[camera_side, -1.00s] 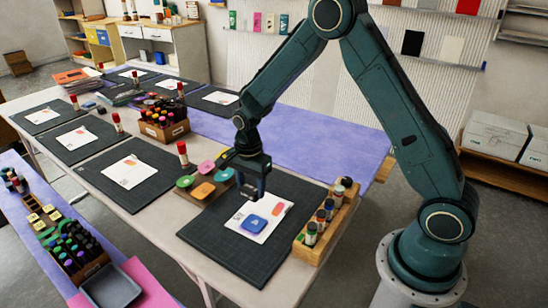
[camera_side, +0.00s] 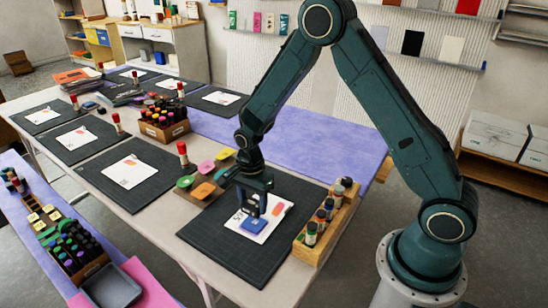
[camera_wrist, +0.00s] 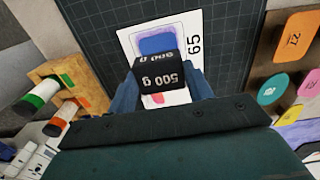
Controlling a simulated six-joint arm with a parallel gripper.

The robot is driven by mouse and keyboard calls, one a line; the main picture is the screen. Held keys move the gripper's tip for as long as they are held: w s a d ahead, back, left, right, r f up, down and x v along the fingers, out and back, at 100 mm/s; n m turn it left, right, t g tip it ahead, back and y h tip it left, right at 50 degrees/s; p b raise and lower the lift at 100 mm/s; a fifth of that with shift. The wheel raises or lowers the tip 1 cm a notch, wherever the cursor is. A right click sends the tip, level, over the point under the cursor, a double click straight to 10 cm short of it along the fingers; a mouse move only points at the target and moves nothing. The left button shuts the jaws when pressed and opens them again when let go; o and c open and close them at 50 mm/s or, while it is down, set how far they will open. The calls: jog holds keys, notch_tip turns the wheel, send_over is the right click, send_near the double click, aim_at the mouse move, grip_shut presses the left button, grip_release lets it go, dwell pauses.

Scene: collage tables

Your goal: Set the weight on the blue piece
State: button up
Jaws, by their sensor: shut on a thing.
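My gripper (camera_side: 257,209) is shut on a black weight marked 500 g (camera_wrist: 158,76), held between its two fingers in the wrist view. The blue piece (camera_side: 252,225) lies on a white card (camera_side: 240,219) on the dark cutting mat (camera_side: 213,243). The gripper is low over the card, close above the blue piece. In the wrist view the blue piece (camera_wrist: 157,43) shows just past the weight, which covers its near part. I cannot tell whether the weight touches it. An orange piece (camera_side: 277,209) lies beside it on the card.
A wooden rack of bottles (camera_side: 325,224) stands right of the mat. A board with coloured discs and squares (camera_side: 203,191) lies to the left. A red-capped glue stick (camera_side: 183,153) stands behind that board. The front of the mat is clear.

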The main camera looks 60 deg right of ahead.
jog(key=shift+f, duration=1.45)
jog(key=shift+f, duration=0.9)
dwell(1.1)
jog(key=o, duration=1.4)
jog(key=shift+o, duration=0.2)
jog(key=shift+r, duration=3.45)
